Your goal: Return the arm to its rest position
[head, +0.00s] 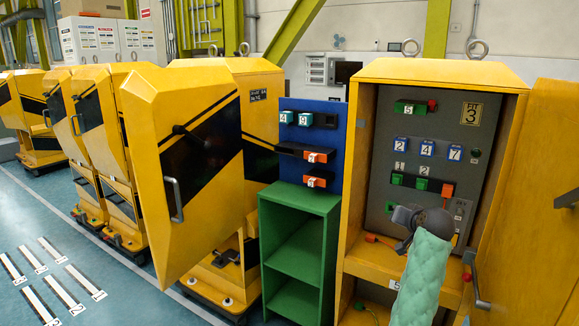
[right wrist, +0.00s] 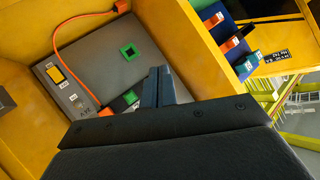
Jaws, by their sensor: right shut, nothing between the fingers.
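My right arm, in a teal padded sleeve (head: 421,275), reaches up into the open yellow cabinet (head: 440,72) at the right of the head view. Its dark gripper (head: 408,218) is in front of the lower part of the grey panel (head: 385,140). In the right wrist view the gripper fingers (right wrist: 158,76) are together and empty, in front of the grey panel. Whether they touch the panel I cannot tell. The gripper hides part of the panel behind it. My left gripper does not show.
The cabinet's yellow door (head: 535,210) stands open at the right. A blue board (head: 322,145) with numbered blocks and a green shelf (head: 297,215) stand left of the cabinet. Another yellow cabinet door (head: 185,230) stands open further left.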

